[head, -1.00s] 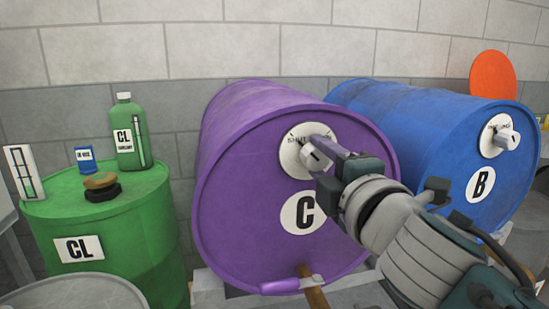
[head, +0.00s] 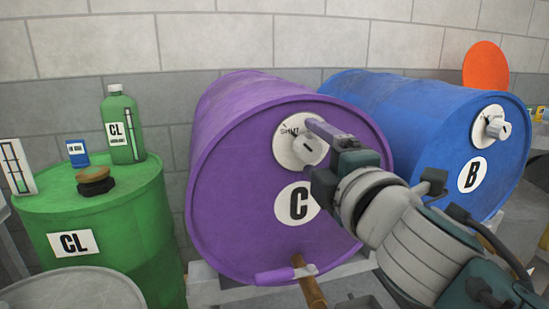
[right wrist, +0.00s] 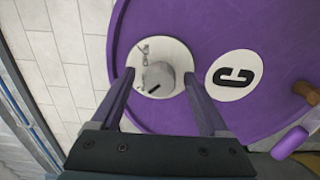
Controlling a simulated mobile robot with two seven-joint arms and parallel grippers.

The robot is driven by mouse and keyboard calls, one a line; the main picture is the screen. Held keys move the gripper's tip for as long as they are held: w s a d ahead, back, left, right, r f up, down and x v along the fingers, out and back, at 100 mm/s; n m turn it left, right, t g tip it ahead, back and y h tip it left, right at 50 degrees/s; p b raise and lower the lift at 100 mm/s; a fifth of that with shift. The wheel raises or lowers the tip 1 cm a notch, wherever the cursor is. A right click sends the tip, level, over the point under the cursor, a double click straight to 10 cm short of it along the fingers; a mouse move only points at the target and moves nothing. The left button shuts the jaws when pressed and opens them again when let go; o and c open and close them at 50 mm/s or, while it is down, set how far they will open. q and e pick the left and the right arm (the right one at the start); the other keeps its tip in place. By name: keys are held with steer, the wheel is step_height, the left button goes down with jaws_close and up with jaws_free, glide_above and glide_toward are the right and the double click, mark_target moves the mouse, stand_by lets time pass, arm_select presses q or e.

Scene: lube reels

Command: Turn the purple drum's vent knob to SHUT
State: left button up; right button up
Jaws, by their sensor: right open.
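The purple drum (head: 235,190) lies on its side with its round end facing me, marked C. Its vent knob (head: 309,152) is a pale cylinder on a white dial plate (head: 284,151) with SHUT lettering at its upper left. My right gripper (head: 307,147) is open at the knob, its upper finger above it; its other finger is hard to make out there. In the right wrist view, the open fingers (right wrist: 158,76) stand on either side of the knob (right wrist: 160,78), with gaps visible. A dark mark shows on the knob. My left gripper is not in view.
A blue drum (head: 420,115) marked B, with its own knob (head: 498,129), lies close on the right. A green drum (head: 130,220) stands on the left, carrying a green bottle (head: 122,125) and small items. A purple-ended handle (head: 285,275) sticks out below the purple drum.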

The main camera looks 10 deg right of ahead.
steer(key=s, duration=0.9)
steer(key=shift+s+d, duration=0.2)
